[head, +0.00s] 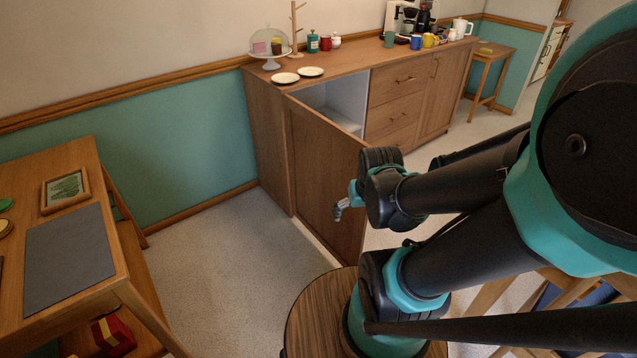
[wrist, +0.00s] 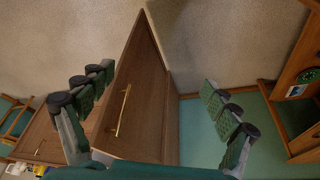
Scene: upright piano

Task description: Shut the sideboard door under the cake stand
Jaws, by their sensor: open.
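The sideboard (head: 272,135) stands along the wall, with the glass-domed cake stand (head: 270,45) on its left end. The door (head: 318,165) below it stands wide open, swung out into the room, and the pale compartment (head: 340,100) shows behind it. In the wrist view the door (wrist: 145,75) fills the middle, with its brass handle (wrist: 122,110) toward the left fingers. My gripper (head: 342,205) is beside the door near its free edge, partly hidden by my arm. In the wrist view my gripper (wrist: 158,82) is open and empty; contact with the door cannot be told.
A wooden desk (head: 110,255) with a grey mat and picture frame stands at the left. A round wooden top (head: 310,320) is close in front. Carpet (head: 220,245) is clear left of the door. Plates (head: 286,78), mugs and a coffee machine stand on the sideboard.

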